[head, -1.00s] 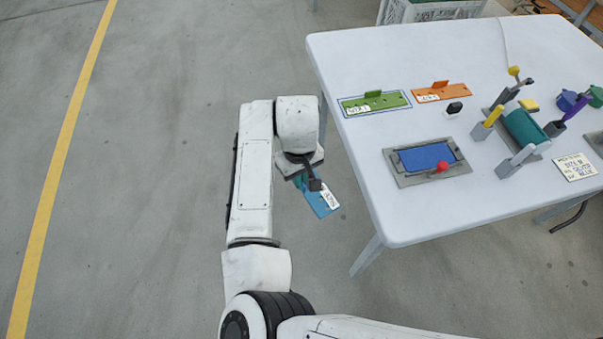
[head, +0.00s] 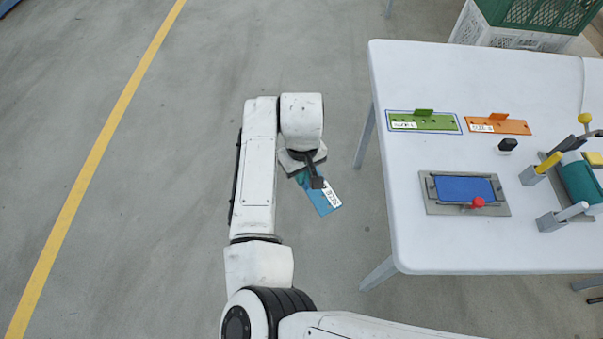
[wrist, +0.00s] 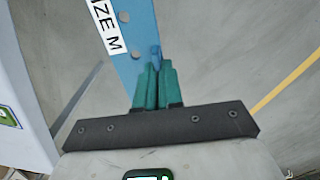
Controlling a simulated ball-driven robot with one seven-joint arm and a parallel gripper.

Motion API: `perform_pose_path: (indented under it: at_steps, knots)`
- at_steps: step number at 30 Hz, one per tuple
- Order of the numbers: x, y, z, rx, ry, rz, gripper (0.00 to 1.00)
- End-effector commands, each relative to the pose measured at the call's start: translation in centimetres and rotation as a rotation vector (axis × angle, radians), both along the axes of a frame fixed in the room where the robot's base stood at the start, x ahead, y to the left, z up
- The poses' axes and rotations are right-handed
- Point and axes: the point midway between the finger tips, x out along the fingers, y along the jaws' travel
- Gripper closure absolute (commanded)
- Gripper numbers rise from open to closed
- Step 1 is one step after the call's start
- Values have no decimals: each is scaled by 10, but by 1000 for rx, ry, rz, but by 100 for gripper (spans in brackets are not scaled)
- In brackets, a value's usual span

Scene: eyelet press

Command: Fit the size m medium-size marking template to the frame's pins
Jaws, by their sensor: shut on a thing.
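The blue marking template (head: 325,197) with a white label hangs out from my gripper (head: 312,182), over the floor to the left of the table. In the wrist view the template (wrist: 140,22) shows a label ending in "IZE M" and some round holes. My gripper's green fingers (wrist: 156,85) are shut on its near end. The frame (head: 440,208) is a grey plate on the table with a blue pad and a red knob at its front. It stands apart from the template, to its right. Its pins are too small to make out clearly.
A green template (head: 422,123) lies in a blue outline on the white table (head: 430,70), beside an orange template (head: 498,125). A small black object (head: 507,145) lies near. A press with a teal roller (head: 580,184) stands at right. Crates (head: 505,32) stand behind.

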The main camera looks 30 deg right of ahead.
Motion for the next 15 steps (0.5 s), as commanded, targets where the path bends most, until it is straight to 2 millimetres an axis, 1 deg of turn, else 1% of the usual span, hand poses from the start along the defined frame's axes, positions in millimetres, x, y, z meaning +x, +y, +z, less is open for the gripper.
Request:
perform_pose_path:
  at_steps: [1, 5, 11, 15]
  knots:
    - [-1, -10, 4, -2, 0, -34, 100]
    - [-1, -25, 10, -2, -1, -109, 100]
    - [-4, -57, 22, -3, -2, -258, 100]
    - [-9, -87, 34, -6, -3, -398, 100]
